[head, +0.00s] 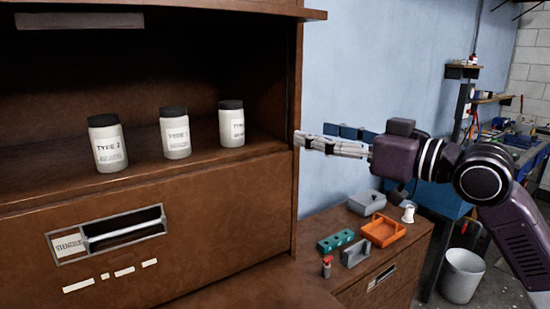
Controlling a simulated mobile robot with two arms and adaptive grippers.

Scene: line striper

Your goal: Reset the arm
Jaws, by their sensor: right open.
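My right arm comes in from the right edge, and its gripper (318,144) points left beside the front edge of the brown cabinet (230,200). The gripper is open and holds nothing. Three white jars with black lids stand upright on the cabinet shelf: a left jar (108,150), a middle jar (175,138) and a right jar (231,128). The left jar's label reads TYPE 2. The gripper is apart from the jars, to their right. My left gripper does not show.
A low cabinet (400,262) at the right carries an orange tray (383,243), a teal block (335,241), grey containers and a small red-topped bottle (327,268). A white bucket (461,275) stands on the floor. A drawer labelled STENCILS (105,235) is below the shelf.

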